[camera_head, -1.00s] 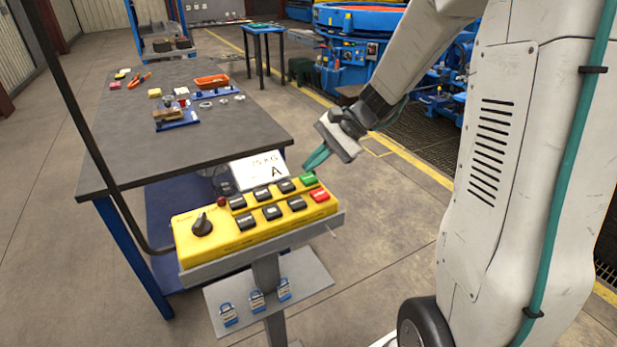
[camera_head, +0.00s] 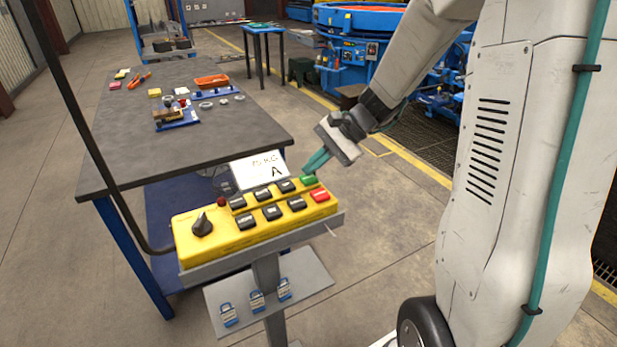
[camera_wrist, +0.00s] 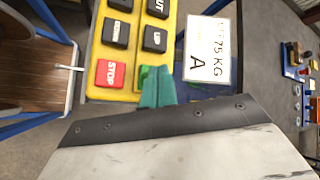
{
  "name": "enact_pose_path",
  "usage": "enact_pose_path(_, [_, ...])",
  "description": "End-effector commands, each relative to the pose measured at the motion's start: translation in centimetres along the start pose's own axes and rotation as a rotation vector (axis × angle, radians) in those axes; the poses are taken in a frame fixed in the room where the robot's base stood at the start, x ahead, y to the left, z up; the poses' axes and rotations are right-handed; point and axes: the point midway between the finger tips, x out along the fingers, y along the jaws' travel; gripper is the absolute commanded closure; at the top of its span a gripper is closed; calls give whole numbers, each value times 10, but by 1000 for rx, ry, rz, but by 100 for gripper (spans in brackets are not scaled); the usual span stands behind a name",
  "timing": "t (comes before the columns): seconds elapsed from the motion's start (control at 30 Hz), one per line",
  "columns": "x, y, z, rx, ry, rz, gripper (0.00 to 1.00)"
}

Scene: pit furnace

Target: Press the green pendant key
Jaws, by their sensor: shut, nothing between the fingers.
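The green key (camera_head: 309,181) sits at the far right corner of the yellow pendant (camera_head: 215,240), behind the red key (camera_head: 320,196). My gripper (camera_head: 311,168) is shut and empty, its teal fingers pointing down at the green key. In the wrist view the fingertips (camera_wrist: 158,75) overlap the green key (camera_wrist: 144,78), leaving only part of it showing. I cannot tell whether they touch it. The red STOP key (camera_wrist: 110,74) is beside it to the left.
Several black keys (camera_head: 272,212) and a black rotary knob (camera_head: 202,226) share the pendant. A white card (camera_head: 259,171) marked A stands behind it. A dark-topped table (camera_head: 170,145) with small parts lies beyond.

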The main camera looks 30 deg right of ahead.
Motion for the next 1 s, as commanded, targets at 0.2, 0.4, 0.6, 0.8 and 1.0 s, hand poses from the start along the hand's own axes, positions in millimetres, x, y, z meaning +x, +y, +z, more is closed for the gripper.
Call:
enact_pose_path(0.2, [1,1,-1,1,0,0,100])
enact_pose_path(0.4, [3,2,-2,1,0,0,100])
enact_pose_path(0.6, [5,3,-3,1,-1,1,100])
enact_pose_path(0.8, [6,5,-5,0,-1,1,100])
enact_pose_path(1.0, [6,5,-4,0,-1,1,100])
